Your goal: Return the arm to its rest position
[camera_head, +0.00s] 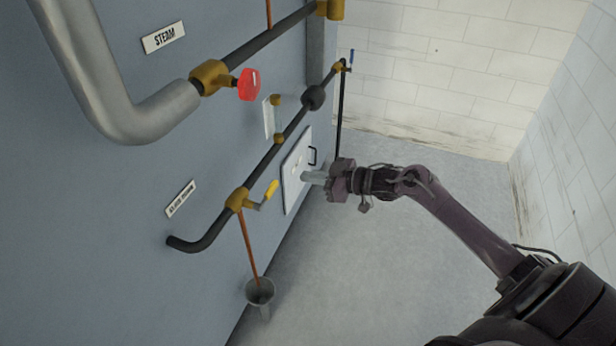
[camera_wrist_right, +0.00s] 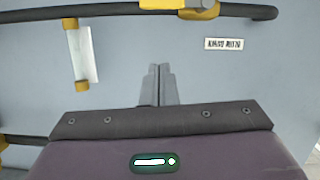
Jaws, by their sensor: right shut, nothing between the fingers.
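My right arm comes in from the lower right in the head view. Its gripper (camera_head: 308,177) points left at the blue-grey wall panel, in front of a white hatch (camera_head: 293,182) with a dark handle. I cannot tell whether the fingertips touch the hatch. In the right wrist view the two grey fingers (camera_wrist_right: 158,72) are together with nothing between them. My left gripper is in neither view.
A black pipe with a yellow-handled valve (camera_head: 268,193) runs along the panel. A red-knobbed steam valve (camera_head: 248,85) sits above it. A funnel (camera_head: 260,291) stands below a copper tube. Open floor (camera_head: 400,280) lies to the right, before a white block wall (camera_head: 440,70).

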